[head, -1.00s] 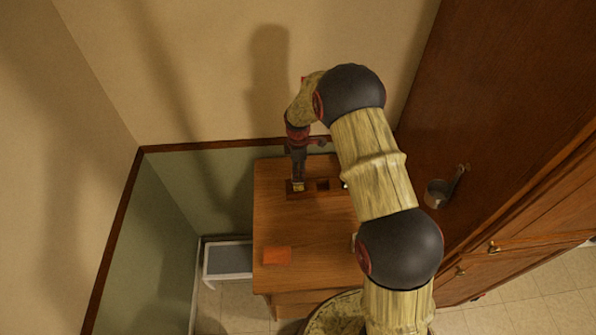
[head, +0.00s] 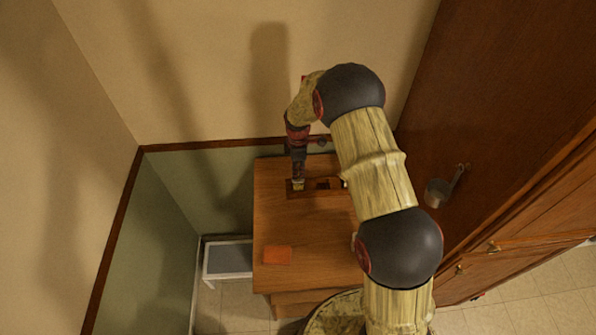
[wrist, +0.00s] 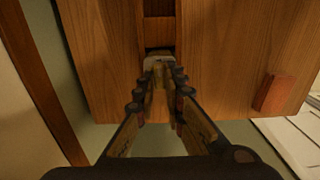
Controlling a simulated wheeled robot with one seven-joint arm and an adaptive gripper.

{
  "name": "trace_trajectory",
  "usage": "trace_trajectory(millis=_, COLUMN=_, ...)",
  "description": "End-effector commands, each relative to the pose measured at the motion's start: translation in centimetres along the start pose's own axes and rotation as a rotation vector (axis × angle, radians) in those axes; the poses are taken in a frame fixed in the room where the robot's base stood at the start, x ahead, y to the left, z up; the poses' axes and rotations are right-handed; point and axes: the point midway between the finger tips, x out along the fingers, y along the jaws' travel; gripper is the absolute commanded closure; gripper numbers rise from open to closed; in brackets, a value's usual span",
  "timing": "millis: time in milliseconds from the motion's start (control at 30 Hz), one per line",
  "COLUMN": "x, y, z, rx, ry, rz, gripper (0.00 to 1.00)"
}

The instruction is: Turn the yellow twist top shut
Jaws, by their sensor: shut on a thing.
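The yellow twist top (wrist: 159,74) shows as a small yellowish patch between my fingertips in the wrist view. A pale grey rim or cap (wrist: 160,60) lies just beyond it. In the head view the top is a tiny pale yellow spot (head: 298,186) below my fingers. My gripper (wrist: 160,80) points down and is shut on the top, with one finger on each side. The fingers hide most of the top, and I cannot tell how far it is turned. It stands at the left end of a dark wooden holder (head: 309,194) with square openings.
The holder sits on a wooden cabinet top (head: 300,225) near the back wall. An orange-red block (head: 277,255) lies toward the front left. A metal cup (head: 437,192) hangs by the brown cabinet at right. The middle of the top is clear.

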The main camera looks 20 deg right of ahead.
Motion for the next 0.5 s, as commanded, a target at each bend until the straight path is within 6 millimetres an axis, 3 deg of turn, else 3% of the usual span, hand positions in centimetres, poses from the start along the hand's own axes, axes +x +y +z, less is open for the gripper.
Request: trace_trajectory(millis=500, x=0.02, y=0.02, z=0.00, rx=0.041, ry=0.000, rz=0.001, gripper=1.00)
